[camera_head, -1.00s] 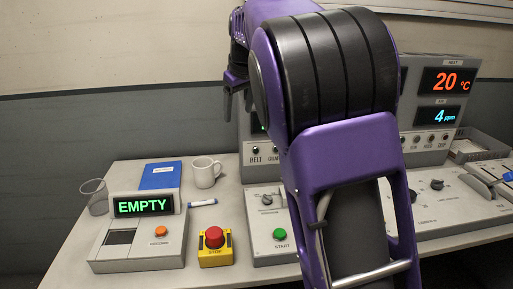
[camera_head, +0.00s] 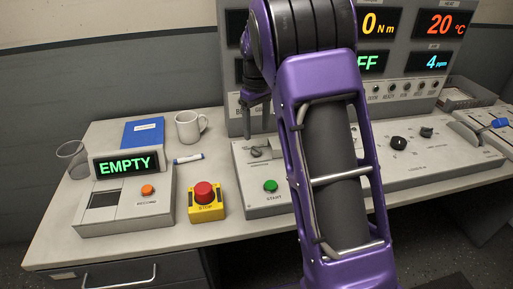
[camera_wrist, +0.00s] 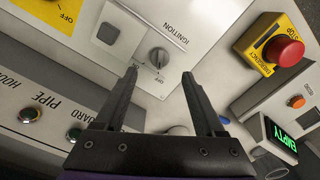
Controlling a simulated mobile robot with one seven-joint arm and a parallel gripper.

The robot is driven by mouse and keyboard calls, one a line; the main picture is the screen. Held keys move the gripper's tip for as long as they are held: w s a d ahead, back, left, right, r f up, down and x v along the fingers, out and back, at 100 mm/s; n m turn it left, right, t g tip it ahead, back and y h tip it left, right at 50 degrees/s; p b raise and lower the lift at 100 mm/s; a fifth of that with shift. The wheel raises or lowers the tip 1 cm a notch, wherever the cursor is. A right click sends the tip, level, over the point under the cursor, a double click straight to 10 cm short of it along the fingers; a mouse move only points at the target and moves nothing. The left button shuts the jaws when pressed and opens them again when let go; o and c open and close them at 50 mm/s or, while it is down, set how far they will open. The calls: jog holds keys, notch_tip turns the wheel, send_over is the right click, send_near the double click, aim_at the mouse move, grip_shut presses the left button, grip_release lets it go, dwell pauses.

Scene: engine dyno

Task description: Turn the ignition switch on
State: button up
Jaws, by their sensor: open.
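The ignition switch is a small grey rotary knob (camera_wrist: 158,57) on a pale panel, with "IGNITION" printed beside it and small position marks by its base. In the head view the ignition switch (camera_head: 257,153) sits at the back left of the start box, partly behind my fingers. My gripper (camera_wrist: 159,73) is open and empty. Its fingertips flank the knob in the wrist view, and the knob appears just beyond them. In the head view my gripper (camera_head: 258,132) hangs pointing down above the switch. I cannot tell whether the fingers touch the knob.
A green start button (camera_head: 270,186) is in front of the switch. A red stop button (camera_head: 204,192) on a yellow box stands to the left, beside a box with an "EMPTY" display (camera_head: 125,165). The display console (camera_head: 420,100) rises behind. A mug (camera_head: 190,128) stands at back left.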

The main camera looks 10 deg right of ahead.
aim_at(256, 149)
notch_tip(256, 149, down, 7)
jog(key=shift+r+b, duration=0.1)
jog(key=shift+b, duration=0.35)
grip_shut()
